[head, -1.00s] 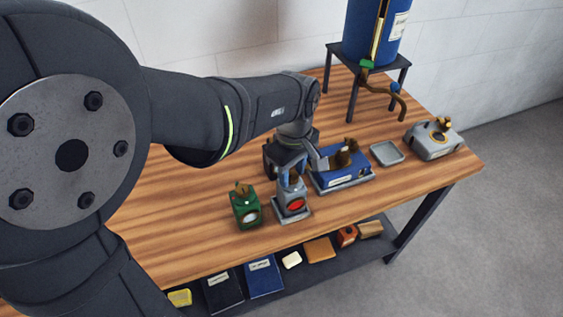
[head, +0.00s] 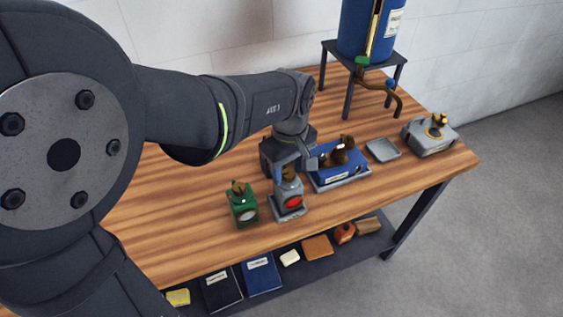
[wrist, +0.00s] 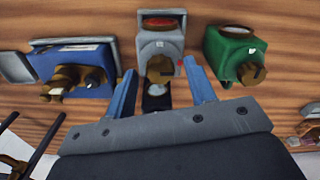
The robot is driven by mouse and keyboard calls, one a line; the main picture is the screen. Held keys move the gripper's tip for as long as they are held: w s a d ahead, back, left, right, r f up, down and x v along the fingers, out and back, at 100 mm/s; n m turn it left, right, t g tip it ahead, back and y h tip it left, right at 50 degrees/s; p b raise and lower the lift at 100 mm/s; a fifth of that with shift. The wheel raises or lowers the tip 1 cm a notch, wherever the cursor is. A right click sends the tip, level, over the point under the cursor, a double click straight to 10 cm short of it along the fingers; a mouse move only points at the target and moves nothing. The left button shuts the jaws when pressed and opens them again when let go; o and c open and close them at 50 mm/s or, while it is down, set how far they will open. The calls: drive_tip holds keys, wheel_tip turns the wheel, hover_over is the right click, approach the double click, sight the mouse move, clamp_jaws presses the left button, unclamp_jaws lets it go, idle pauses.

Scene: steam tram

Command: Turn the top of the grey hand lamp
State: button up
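The grey hand lamp (head: 285,190) stands upright near the front edge of the bench, its red lens facing front. Its brass top (wrist: 160,68) shows between my fingers in the wrist view, above the grey body (wrist: 160,43). My gripper (wrist: 160,66) is open, with one blue finger on either side of the brass top and visible gaps to both. In the head view my gripper (head: 296,160) is just behind and above the lamp, partly hiding its top. A dark piece with a pale round face shows below the brass top in the wrist view; I cannot tell what it is.
A green lamp (head: 243,206) stands close on the left. A blue box with brass fittings (head: 340,165) is close on the right. Farther right are a grey tray (head: 384,150) and a grey metal case (head: 430,138). A blue tank (head: 360,28) stands behind.

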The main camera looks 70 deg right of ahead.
sight(289, 173)
wheel_tip(289, 173, up, 17)
drive_tip(key=shift+r, duration=0.2)
idle(0.5)
idle(0.5)
wheel_tip(289, 173, down, 18)
drive_tip(key=shift+r, duration=0.2)
idle(0.3)
drive_tip(key=shift+r, duration=0.1)
